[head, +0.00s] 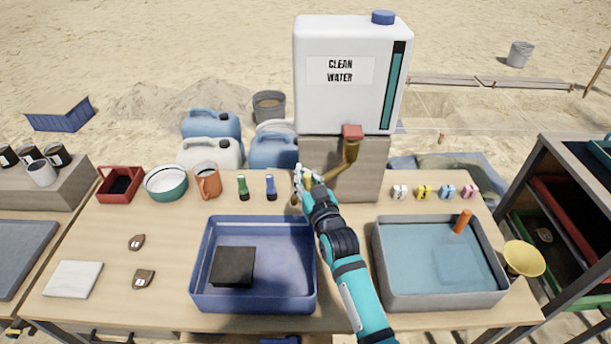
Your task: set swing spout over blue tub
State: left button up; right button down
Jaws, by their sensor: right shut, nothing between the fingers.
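The brass swing spout (347,160) hangs below a red tap handle (352,132) on the white water tank (345,75). It points left and toward me, its outer part partly hidden by my right gripper (303,183). My right gripper is shut with nothing held, beside or touching the spout's outer end; contact is hard to tell. A small brass tip shows by the fingers, near the blue tub's back right corner. The blue tub (204,250) stands left of my right arm, with a dark block (233,267) inside. My left gripper is not in view.
A grey tub (490,296) with water, an orange-handled tool (462,221) inside, stands right of my arm. Green and blue bottles (271,188), an orange jug (207,181) and a bowl (166,184) line the back. Small tags (424,192) sit back right.

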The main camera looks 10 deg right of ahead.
jog(key=shift+w+a+r, duration=0.1)
jog(key=shift+a+r, duration=0.1)
jog(key=shift+r, duration=0.05)
dwell(0.7)
jog(key=c, duration=1.5)
grip_release()
jog(key=shift+c, duration=0.2)
jog(key=o, duration=0.4)
jog(key=shift+d, duration=0.1)
jog(key=shift+f, duration=0.1)
jog(key=s, duration=0.4)
jog(key=s+d, duration=0.1)
jog(key=s, duration=0.7)
jog(key=shift+d, duration=0.2)
jog(key=shift+c, duration=0.2)
